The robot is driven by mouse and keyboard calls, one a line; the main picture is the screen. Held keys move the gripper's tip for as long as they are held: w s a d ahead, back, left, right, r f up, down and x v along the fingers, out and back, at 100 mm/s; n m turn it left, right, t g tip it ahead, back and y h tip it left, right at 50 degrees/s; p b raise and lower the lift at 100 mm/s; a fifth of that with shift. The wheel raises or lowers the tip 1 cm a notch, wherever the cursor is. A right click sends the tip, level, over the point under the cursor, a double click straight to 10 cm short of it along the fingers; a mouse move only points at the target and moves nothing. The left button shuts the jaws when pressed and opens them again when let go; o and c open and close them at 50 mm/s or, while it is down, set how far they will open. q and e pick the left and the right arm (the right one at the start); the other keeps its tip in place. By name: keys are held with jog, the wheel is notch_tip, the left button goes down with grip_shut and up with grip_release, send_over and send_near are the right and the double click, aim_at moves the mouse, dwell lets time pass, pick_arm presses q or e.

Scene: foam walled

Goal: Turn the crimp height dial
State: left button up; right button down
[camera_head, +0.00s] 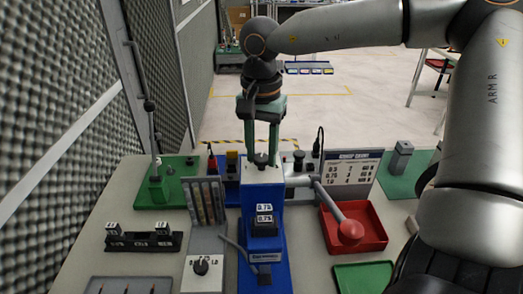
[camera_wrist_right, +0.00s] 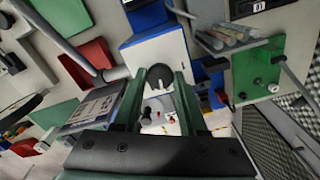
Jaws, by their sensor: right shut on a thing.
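The blue crimp press (camera_head: 271,221) stands mid-bench with a pale top. A small dark round dial (camera_head: 262,157) sits on that top. In the right wrist view the dial (camera_wrist_right: 160,75) shows between two green fingers. My right gripper (camera_head: 261,152) points straight down from above and is shut on the dial, which its fingers partly hide. The fingertips also show in the right wrist view (camera_wrist_right: 157,80). The press front carries dark blocks marked 0.75 (camera_head: 264,213). The dial's setting cannot be read. My left gripper is not in view.
A chart board (camera_head: 351,168) and red tray (camera_head: 372,226) with a grey red-ended lever (camera_head: 350,229) stand right. The walled side is far left.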

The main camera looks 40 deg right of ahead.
aim_at(262, 157)
jog(key=shift+n, duration=0.7)
jog(key=shift+c, duration=2.2)
grip_release()
notch_tip(262, 157, up, 13)
jog(key=shift+f, duration=0.2)
